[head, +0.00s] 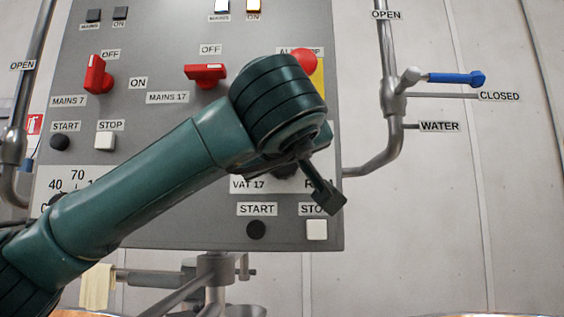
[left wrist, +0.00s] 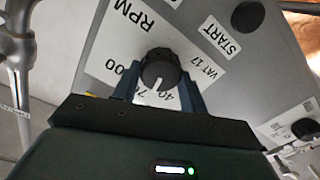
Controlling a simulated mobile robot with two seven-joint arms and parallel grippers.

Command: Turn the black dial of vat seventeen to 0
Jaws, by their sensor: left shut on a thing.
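The black dial of vat seventeen (left wrist: 161,67) is in the middle of the left wrist view, on a white scale plate marked RPM and VAT 17. Its white pointer line lies between the 70 and the 40. My left gripper (left wrist: 160,87) is shut on this dial, one finger on each side. The 0 mark cannot be made out. In the head view my left arm crosses the panel (head: 155,215) and its wrist hides nearly all of the dial, between the VAT 17 label (head: 247,184) and the partly covered RPM label. My right gripper is not in view.
Below the dial are a black START button (head: 256,230) and a white STOP button (head: 317,230). Above are red switches for MAINS 7 (head: 96,75) and MAINS 17 (head: 206,73) and a red stop knob (head: 304,59). A blue-handled valve (head: 455,78) is at the right.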

